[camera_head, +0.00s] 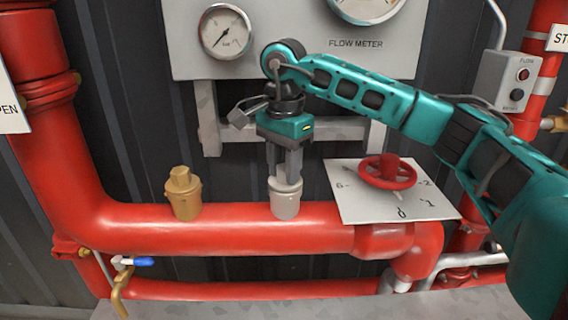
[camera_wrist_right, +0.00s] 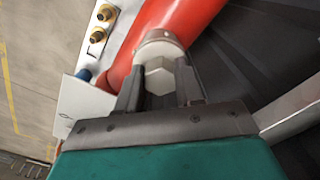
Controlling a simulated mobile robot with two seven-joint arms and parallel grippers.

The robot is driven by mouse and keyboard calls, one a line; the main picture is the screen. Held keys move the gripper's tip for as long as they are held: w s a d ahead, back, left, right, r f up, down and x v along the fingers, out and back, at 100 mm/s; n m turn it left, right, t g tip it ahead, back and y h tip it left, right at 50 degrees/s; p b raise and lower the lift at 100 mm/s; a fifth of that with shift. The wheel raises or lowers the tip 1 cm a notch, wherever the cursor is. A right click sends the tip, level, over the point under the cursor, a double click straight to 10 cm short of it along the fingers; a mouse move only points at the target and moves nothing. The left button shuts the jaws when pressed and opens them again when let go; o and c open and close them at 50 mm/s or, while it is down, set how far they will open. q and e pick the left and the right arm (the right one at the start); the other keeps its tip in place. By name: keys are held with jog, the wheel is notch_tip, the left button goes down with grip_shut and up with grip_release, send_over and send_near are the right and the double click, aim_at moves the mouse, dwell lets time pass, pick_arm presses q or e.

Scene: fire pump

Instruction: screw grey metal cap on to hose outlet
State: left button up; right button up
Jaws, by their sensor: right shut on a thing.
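The grey metal cap (camera_head: 286,190) sits upright on top of the thick red horizontal pipe, where the hose outlet is; the outlet itself is hidden under the cap. My right gripper (camera_head: 286,176) comes down from above and is shut on the upper part of the cap. In the right wrist view the cap (camera_wrist_right: 160,48) shows a hexagonal top between the two fingers (camera_wrist_right: 160,85), with a round collar against the red pipe. I cannot tell how far it is threaded. My left gripper is in neither view.
A brass cap (camera_head: 183,193) stands on the red pipe (camera_head: 230,222) to the left. A red handwheel (camera_head: 388,172) over a numbered white plate (camera_head: 350,205) is close on the right. Gauges (camera_head: 226,32) hang behind. A blue-handled valve (camera_head: 143,261) is at lower left.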

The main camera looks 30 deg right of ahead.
dwell(0.8)
jog(key=o, duration=0.5)
grip_shut()
jog(key=m+p, duration=0.1)
jog(key=m, duration=0.2)
jog(key=shift+w, duration=0.1)
jog(key=m, duration=0.3)
